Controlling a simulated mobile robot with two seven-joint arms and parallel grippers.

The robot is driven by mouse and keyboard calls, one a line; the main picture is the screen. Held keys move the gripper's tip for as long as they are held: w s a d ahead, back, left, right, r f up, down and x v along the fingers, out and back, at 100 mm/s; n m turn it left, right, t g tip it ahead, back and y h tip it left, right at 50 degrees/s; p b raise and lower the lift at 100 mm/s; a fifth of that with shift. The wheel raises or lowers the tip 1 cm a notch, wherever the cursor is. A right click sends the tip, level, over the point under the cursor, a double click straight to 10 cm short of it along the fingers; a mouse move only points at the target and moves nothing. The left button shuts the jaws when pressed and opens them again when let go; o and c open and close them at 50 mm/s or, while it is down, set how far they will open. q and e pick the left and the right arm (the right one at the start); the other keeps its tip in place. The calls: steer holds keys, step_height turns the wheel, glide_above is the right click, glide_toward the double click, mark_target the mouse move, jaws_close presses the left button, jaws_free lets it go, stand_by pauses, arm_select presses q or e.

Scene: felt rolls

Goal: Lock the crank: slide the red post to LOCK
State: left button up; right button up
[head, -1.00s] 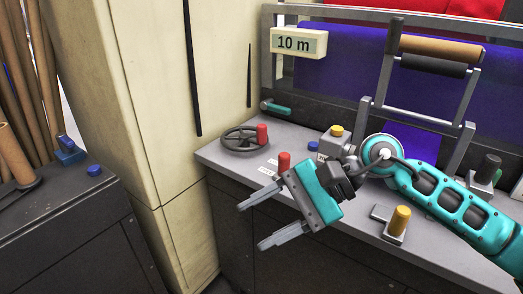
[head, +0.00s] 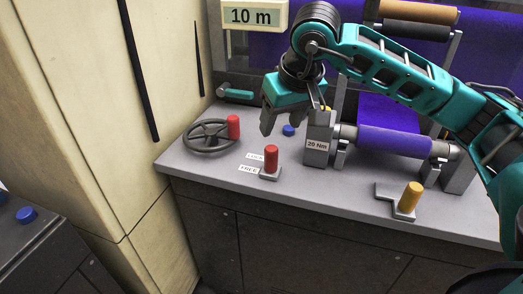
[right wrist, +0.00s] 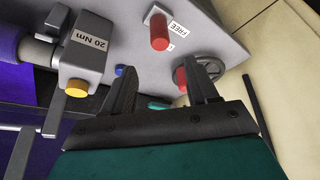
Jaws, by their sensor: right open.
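The red post (head: 270,158) stands upright on a small grey base on the bench, beside the FREE label (head: 248,168). The LOCK label (head: 255,156) lies just behind the FREE label and is partly covered by the post. The crank wheel (head: 207,137) with its red handle (head: 233,126) is to the left. My right gripper (head: 292,122) is open and empty above the bench, behind the post, fingers pointing down. In the right wrist view the red post (right wrist: 159,32) is beyond the fingertips, apart from them. My left gripper is not in view.
A grey block marked 20 Nm (head: 317,145) stands right of the post, joined to a purple roll (head: 392,141). A yellow post (head: 409,197) stands farther right. A blue button (head: 288,131) is near my gripper.

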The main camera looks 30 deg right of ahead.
mark_target(272, 148)
steer(key=x, duration=1.2)
steer(key=shift+s+f+b, duration=0.1)
steer(key=shift+b, duration=0.3)
steer(key=shift+c, duration=0.4)
jaws_close()
